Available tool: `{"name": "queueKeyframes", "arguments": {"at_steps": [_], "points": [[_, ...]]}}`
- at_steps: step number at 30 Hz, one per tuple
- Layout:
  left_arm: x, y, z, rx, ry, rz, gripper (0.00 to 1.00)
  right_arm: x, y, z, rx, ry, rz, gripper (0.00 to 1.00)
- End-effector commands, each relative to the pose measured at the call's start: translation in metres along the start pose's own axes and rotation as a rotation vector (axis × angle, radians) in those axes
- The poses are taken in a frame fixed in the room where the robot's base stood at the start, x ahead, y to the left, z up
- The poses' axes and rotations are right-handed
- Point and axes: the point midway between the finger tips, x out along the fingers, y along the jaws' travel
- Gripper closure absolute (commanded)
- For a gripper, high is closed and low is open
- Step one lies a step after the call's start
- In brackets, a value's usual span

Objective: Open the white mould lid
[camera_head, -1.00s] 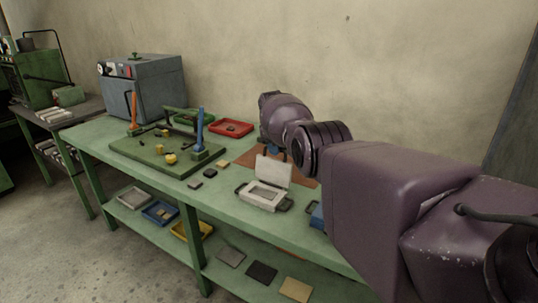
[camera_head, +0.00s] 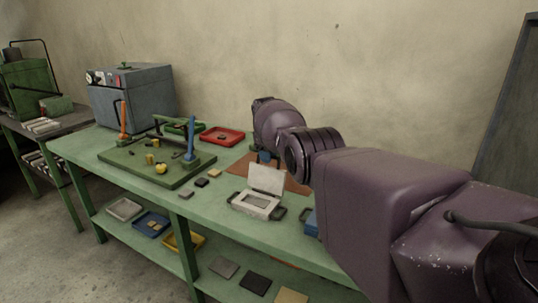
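The white mould (camera_head: 257,206) sits on the green bench, right of the middle. Its white lid (camera_head: 266,179) stands up steeply from the back edge, and the grey inside of the base shows. Dark handles stick out at both sides of the base. My purple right arm comes in from the right and passes behind and to the right of the mould. Its far end is above the bench beyond the lid. I cannot make out the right fingertips or whether they hold anything. My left gripper is out of view.
A green board (camera_head: 150,171) with orange and blue upright handles lies left of the mould. A red tray (camera_head: 222,136) is behind. Small blocks (camera_head: 201,183) lie between. A blue object (camera_head: 311,222) is right of the mould, partly hidden. A grey oven-like box (camera_head: 130,96) stands at the back left.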

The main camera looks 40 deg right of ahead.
Motion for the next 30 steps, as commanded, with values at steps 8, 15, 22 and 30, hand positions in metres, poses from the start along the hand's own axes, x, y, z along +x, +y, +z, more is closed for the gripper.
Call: {"name": "queueKeyframes", "arguments": {"at_steps": [8,15,22,30], "points": [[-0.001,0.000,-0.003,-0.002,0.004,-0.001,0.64,-0.007,0.000,0.000,0.000,0.001,0.000,0.63],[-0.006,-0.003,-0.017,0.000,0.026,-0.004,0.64,-0.049,0.001,0.000,0.001,0.007,0.002,0.63],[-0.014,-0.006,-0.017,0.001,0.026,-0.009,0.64,-0.087,0.001,0.000,0.000,0.004,0.001,0.63],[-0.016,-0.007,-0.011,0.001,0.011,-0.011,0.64,-0.106,0.000,0.000,0.000,0.000,-0.001,0.63]]}}
